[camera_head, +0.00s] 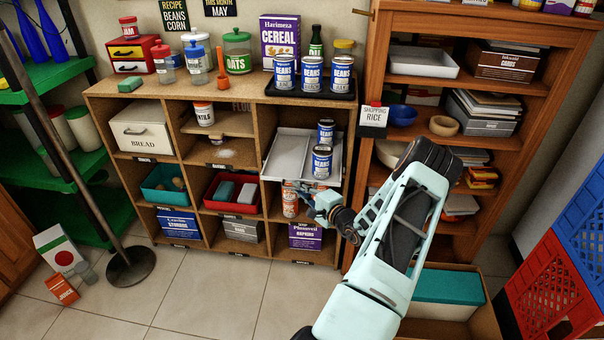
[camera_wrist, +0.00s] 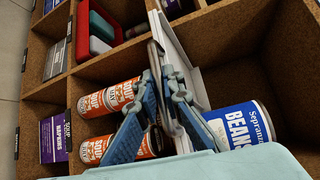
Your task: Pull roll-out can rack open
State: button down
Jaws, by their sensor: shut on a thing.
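The roll-out can rack is a white tray (camera_head: 284,162) in the right column of the wooden shelf unit, tilted down to the front, with two blue-and-white bean cans (camera_head: 321,161) on it. My gripper (camera_head: 304,192) is at the rack's front edge, below the cans. In the wrist view my gripper (camera_wrist: 160,75) is shut on the white rack's edge (camera_wrist: 178,50). A bean can (camera_wrist: 240,124) lies close to the right of the fingers. Orange soup cans (camera_wrist: 108,97) sit in the compartment beneath the rack; they partly hide behind the fingers.
A black tray of bean cans (camera_head: 312,74) stands on the unit's top. A red bin (camera_head: 232,193) fills the compartment to the left. A taller brown shelf (camera_head: 372,60) stands close on the right. The tiled floor (camera_head: 200,290) in front is clear.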

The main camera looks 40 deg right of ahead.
jog(key=s+a+p, duration=0.3)
jog(key=s+a, duration=0.7)
jog(key=a, duration=0.2)
jog(key=shift+w+a, duration=0.1)
jog(key=c, duration=2)
grip_release()
jog(key=shift+c, duration=0.2)
jog(key=s+a+r, duration=0.1)
jog(key=s, duration=1.1)
jog(key=shift+r, duration=0.4)
jog(key=shift+w+a, duration=0.1)
